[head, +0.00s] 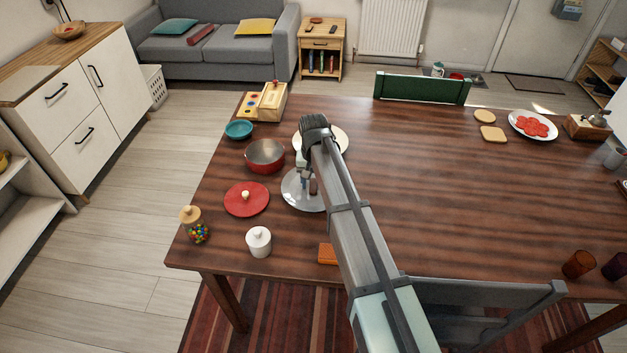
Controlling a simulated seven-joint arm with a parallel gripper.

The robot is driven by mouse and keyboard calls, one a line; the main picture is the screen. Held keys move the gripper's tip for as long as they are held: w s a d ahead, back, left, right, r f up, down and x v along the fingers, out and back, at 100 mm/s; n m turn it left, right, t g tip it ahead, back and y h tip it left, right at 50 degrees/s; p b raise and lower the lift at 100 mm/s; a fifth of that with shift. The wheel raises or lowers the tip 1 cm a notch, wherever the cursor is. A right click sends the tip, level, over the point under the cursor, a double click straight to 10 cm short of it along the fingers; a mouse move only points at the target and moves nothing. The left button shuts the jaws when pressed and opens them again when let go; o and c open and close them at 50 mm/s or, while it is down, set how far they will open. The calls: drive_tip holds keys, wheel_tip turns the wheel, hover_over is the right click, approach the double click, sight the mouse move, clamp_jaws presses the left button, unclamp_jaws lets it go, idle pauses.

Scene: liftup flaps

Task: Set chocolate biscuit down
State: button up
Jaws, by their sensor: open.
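My gripper (308,186) points down over a round silver-grey plate (291,197) on the wooden table. It is open. A small dark brown piece (313,187) shows at the fingertips, low over the plate. It may be the chocolate biscuit, but it is too small to be sure, and I cannot tell whether it touches the plate. My arm hides the right part of the plate.
A cream plate (341,139) lies behind, partly hidden by my arm. An orange block (327,254) lies in front. The table's middle right is clear.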

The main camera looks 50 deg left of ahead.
sight(314, 183)
wheel_tip(314, 183, up, 12)
drive_tip(key=shift+r, duration=0.15)
idle(0.5)
drive_tip(key=shift+w, duration=0.1)
